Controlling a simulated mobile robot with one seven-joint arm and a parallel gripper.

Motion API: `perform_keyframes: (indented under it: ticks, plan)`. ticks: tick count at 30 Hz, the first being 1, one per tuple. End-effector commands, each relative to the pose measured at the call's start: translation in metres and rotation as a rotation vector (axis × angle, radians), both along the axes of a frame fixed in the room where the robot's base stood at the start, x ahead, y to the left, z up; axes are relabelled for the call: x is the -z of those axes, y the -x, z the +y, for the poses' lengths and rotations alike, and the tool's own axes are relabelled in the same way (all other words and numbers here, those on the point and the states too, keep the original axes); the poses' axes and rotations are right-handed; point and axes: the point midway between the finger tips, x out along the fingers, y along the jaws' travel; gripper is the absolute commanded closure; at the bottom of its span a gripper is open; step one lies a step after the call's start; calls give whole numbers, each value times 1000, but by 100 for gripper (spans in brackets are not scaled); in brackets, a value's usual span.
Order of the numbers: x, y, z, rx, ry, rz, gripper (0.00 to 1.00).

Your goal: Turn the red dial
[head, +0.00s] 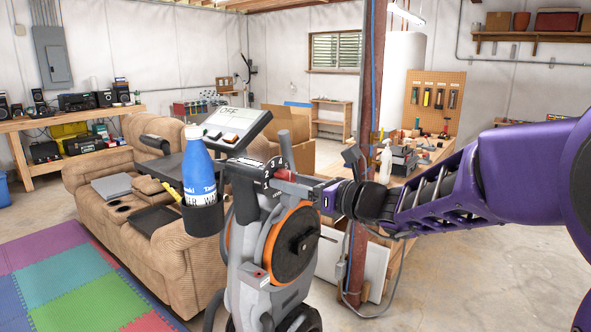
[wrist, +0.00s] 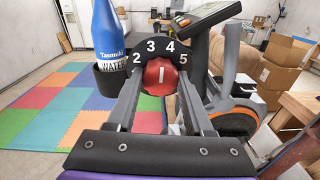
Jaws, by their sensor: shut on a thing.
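The red dial (wrist: 160,77) sits on the exercise bike under a black plate (wrist: 166,50) with white numbers 2, 3, 4 and 5. Its white line stands about upright, pointing between 3 and 4. In the head view the dial (head: 285,174) shows as a small red piece beside the number plate. My gripper (head: 297,180) reaches it from the right. In the wrist view my gripper (wrist: 164,92) has one finger on each side of the dial and is shut on it. The fingers hide parts of the dial's sides.
A blue bottle (head: 198,160) stands in the bike's black holder (head: 203,218), left of the dial. The bike's display (head: 236,122) reads OFF. A brown couch (head: 110,170) is behind the bike. A red-brown post (head: 372,90) stands behind my arm. Bare floor lies at right.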

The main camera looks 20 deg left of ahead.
Motion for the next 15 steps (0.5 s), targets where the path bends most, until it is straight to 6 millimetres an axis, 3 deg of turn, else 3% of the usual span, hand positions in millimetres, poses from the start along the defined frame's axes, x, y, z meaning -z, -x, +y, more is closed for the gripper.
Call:
perform_keyframes:
  ticks: [15]
  plan:
    - [0,0,0,1,-107,261,100]
